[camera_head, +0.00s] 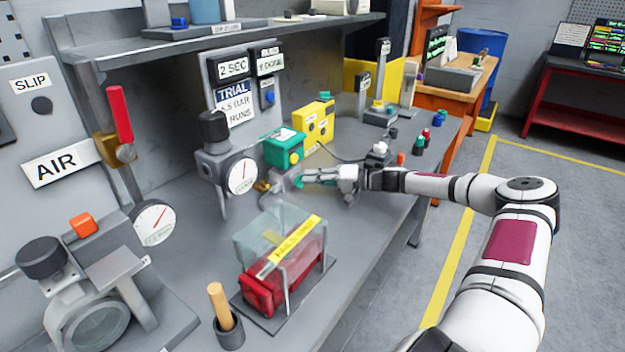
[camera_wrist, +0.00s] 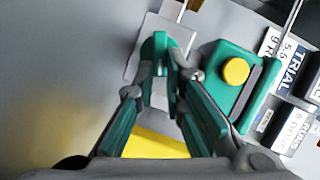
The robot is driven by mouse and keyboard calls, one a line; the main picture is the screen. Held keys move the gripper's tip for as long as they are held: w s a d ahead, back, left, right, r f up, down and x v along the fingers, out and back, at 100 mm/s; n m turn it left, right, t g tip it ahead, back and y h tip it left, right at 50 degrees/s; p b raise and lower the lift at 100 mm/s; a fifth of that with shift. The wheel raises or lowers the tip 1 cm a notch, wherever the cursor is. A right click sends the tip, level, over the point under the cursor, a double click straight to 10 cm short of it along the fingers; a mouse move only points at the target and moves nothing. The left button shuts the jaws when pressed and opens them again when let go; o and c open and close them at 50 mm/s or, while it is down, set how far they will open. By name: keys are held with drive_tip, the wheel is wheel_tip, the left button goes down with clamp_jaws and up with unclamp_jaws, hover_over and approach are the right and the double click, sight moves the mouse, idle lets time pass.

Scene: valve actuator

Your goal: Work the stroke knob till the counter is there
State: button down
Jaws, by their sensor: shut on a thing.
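My gripper (camera_head: 300,178) reaches in from the right at the bench, low in front of a green box. A brass fitting (camera_head: 262,186) sits at the left of the grey block. The green box (camera_head: 284,150) has a yellow button (camera_wrist: 237,70) and a white face on top; this may be the counter, but its marks are too small to read.
A round gauge (camera_head: 242,176) stands left of my gripper. A clear-topped red box (camera_head: 262,287) with a yellow label lies in front. A yellow box (camera_head: 316,124) stands behind. A sign (camera_head: 233,102) reads TRIAL, 5.5 BAR. Small coloured knobs (camera_head: 418,146) stand at the right.

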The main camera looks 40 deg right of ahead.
drive_tip(key=c, duration=1.7)
unclamp_jaws()
drive_tip(key=shift+o, duration=0.2)
